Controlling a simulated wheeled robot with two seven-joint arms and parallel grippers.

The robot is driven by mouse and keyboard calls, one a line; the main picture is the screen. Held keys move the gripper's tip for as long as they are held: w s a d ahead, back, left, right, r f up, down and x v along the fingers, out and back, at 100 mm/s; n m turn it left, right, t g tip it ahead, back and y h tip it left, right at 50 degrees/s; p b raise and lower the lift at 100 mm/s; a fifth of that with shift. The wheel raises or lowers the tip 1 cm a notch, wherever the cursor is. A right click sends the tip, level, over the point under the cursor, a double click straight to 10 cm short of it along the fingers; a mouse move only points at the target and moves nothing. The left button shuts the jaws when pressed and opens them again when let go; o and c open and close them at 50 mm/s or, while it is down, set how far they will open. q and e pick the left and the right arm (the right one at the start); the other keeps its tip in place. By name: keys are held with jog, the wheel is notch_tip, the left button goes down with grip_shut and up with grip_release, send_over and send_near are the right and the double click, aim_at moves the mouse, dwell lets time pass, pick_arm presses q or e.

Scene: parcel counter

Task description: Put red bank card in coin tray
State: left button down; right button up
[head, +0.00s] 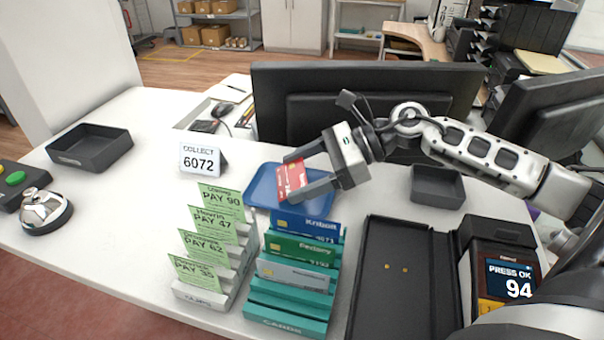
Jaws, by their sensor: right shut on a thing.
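My right gripper (306,178) is shut on the red bank card (291,179). It holds the card tilted, above the shallow blue tray (262,188) in the middle of the counter; part of that tray is hidden by the gripper and card stand. A long black tray (380,300) at the front right has two small gold discs on its floor. I cannot tell for certain which tray is the coin tray. The teal card stand (285,325) holds blue, green and grey cards. My left gripper is not in view.
A stand of green pay slips (205,297) is left of the card stand. A "COLLECT 6072" sign (203,160), dark bins (90,147) (437,187), a bell (46,210) and a card terminal (508,280) stand around. Monitors (365,85) line the back. The left-centre counter is clear.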

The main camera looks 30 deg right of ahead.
jog(key=shift+f, duration=0.6)
jog(key=shift+f, duration=0.2)
jog(key=o, duration=0.9)
jog(key=shift+d+r, duration=0.1)
jog(key=shift+r, duration=0.2)
jog(key=v, duration=1.1)
jog(key=shift+s+d+r+b, duration=0.1)
jog(key=shift+d+b, duration=0.1)
jog(key=shift+b, duration=0.1)
jog(key=shift+s+d, duration=0.1)
jog(key=shift+d, duration=0.05)
jog(key=shift+r, duration=0.15)
